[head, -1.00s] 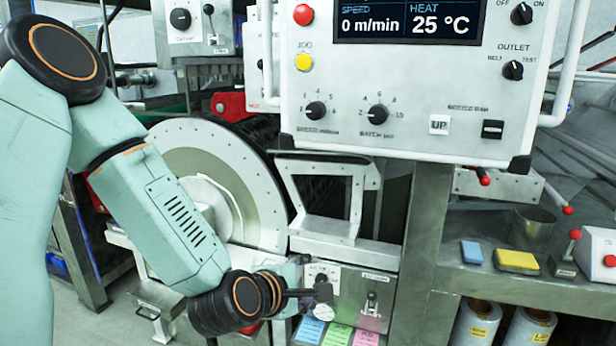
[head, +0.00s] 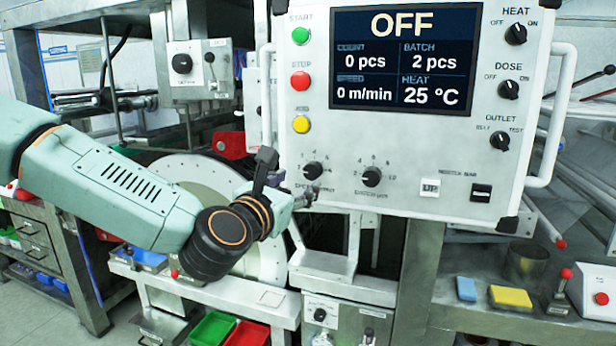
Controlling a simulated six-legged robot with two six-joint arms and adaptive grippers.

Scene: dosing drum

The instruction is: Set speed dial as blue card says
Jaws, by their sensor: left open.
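The speed dial (head: 313,171) is a small black knob at the lower left of the white control panel (head: 400,140). Its label is partly covered by my left gripper, and I cannot read its setting surely. My left gripper (head: 288,178) is open and empty, just left of and below the dial, with one finger pointing up and the other towards the knob. I cannot tell whether it touches the dial. The screen (head: 405,58) reads OFF, with speed 0 m/min. The blue card is not clearly visible at the bottom edge. My right gripper is not in view.
The red stop button (head: 300,81) and yellow jog button (head: 301,124) are above.

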